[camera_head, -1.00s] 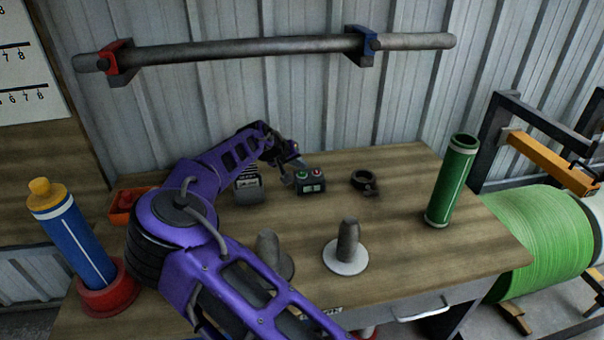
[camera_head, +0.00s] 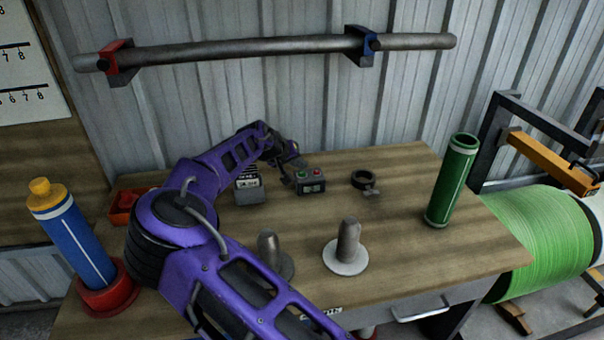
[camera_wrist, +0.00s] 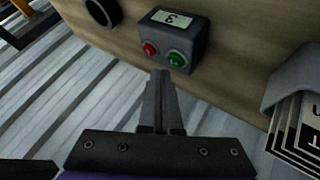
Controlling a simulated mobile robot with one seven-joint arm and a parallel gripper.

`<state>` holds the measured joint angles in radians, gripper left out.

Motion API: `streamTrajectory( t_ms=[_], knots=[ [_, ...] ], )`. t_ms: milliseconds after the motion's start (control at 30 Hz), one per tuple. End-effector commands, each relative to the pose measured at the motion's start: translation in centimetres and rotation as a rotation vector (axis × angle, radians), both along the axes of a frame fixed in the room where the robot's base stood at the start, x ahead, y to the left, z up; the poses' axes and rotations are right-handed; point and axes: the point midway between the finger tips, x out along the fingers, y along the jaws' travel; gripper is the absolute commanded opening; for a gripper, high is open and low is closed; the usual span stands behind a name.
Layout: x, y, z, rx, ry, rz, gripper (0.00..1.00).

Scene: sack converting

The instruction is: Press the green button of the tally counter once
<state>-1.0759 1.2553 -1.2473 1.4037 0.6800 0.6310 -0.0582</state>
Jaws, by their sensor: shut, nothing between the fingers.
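The tally counter (camera_head: 312,187) is a small dark grey box on the wooden table, with a green button (camera_head: 302,174) and a red button (camera_head: 317,173) on top. In the wrist view the green button (camera_wrist: 177,60) is right of the red button (camera_wrist: 150,48), and the display (camera_wrist: 172,18) shows one digit, upside down. My gripper (camera_wrist: 161,74) is shut and empty. Its fingertips appear just short of the counter's button side, slightly left of the green button. A gap seems to remain, but its depth is hard to tell. In the head view my gripper (camera_head: 287,177) is beside the counter's left side.
A grey numbered device (camera_head: 250,192) stands left of the counter, and a dark ring-shaped item (camera_head: 364,181) lies to its right. Two grey pegs (camera_head: 348,240) stand nearer the front. A green tube (camera_head: 453,182) stands at the right. The corrugated wall (camera_head: 300,100) is close behind.

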Motion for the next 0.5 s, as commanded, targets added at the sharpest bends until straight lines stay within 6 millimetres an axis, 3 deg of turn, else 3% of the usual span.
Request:
streamTrajectory(
  t_ms=[500],
  knots=[
    [0.0, -0.02, -0.84, 0.001, 0.0, 0.001, 0.0]
  ],
)
